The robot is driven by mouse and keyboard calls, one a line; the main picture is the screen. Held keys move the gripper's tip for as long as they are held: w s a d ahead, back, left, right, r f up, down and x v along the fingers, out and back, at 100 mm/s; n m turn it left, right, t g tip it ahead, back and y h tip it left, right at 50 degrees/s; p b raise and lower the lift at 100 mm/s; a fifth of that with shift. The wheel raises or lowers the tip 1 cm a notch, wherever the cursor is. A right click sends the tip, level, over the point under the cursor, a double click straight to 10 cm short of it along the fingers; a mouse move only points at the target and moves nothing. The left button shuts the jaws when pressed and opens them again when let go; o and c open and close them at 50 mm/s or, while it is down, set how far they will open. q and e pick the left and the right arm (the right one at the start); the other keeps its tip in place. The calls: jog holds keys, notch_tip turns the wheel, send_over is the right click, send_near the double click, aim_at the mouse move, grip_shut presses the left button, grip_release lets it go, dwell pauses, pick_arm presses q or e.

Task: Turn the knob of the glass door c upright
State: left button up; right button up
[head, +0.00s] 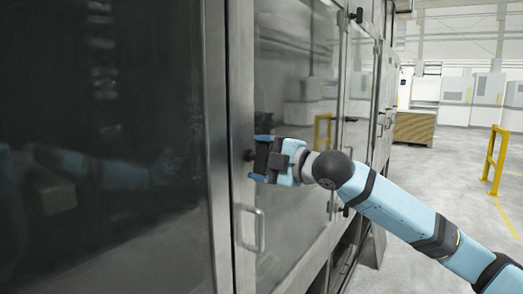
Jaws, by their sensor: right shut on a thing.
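The glass door (286,75) with a steel frame stands in the middle of the head view and looks closed. A small dark knob (249,155) sits on its left frame, above a steel bar handle (260,230). My right gripper (258,158) reaches in from the right and is shut on the knob. The fingers cover most of the knob, so I cannot tell whether it is upright or tilted. My left gripper is not in view.
A large dark glass panel (100,140) fills the left side. More steel-framed doors with dark knobs (349,119) continue to the right. Farther back are a wooden crate (414,127), a yellow rail (494,160) and open grey floor (440,180).

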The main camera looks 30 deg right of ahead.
jog(key=shift+r+n+p, duration=0.1)
jog(key=shift+n+p, duration=0.6)
jog(key=shift+n, duration=0.3)
jog(key=shift+n+p, duration=0.35)
jog(key=shift+n, duration=0.15)
jog(key=shift+f, duration=0.2)
jog(key=o, duration=0.8)
jog(key=shift+o, duration=0.4)
jog(key=shift+a, duration=0.1)
